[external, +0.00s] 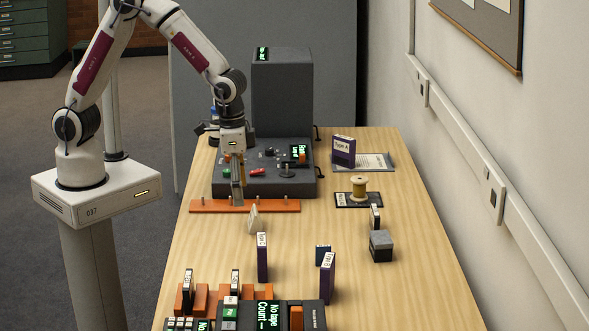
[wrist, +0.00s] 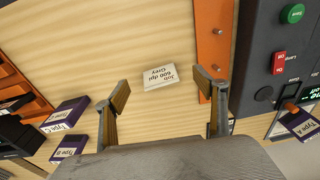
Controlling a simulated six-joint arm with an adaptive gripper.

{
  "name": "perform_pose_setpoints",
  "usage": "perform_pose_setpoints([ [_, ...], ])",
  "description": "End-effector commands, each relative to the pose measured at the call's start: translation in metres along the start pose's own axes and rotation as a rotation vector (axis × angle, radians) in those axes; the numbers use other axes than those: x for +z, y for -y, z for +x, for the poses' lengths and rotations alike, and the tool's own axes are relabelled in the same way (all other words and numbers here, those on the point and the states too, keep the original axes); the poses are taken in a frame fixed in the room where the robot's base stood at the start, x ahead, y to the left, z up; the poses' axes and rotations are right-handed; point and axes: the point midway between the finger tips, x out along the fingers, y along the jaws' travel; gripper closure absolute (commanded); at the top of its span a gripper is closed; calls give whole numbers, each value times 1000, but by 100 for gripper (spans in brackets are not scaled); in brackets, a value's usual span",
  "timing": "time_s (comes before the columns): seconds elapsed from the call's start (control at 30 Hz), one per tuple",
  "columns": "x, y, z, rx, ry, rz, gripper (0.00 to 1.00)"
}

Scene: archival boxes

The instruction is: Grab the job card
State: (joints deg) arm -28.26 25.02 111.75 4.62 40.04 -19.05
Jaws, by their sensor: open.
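The job card (external: 253,219) is a small white card on the wooden table, just in front of the orange pegged rail. In the wrist view the card (wrist: 160,77) reads "Job 600 dpi Grey" and appears upside down. My gripper (external: 238,202) points down over the orange rail, a little left of and behind the card in the external view. In the wrist view my gripper (wrist: 161,87) has its fingers wide apart, and the card appears in the gap beyond the fingertips. Nothing is held. The height between fingertips and card is hard to tell.
The orange rail (external: 285,206) with upright pegs lies beside my fingers. A grey machine (external: 222,187) with knobs stands behind it. Purple boxes (external: 262,258) (external: 327,278), a spool (external: 358,187) and a grey block (external: 381,247) stand to the right and in front. Bare table surrounds the card.

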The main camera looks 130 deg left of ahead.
Motion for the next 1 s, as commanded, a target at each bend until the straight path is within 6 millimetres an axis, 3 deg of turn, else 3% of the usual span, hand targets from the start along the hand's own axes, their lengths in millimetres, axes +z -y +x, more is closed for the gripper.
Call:
perform_pose_setpoints([
  [0.07, -19, -5, -5, 11, -44, -35, 29],
  [0.17, -29, -7, -9, 19, -72, -73, 29],
  [0.67, -30, -8, -8, 23, -79, -109, 29],
  [1.0, -31, -7, 13, 22, -77, -108, 29],
])
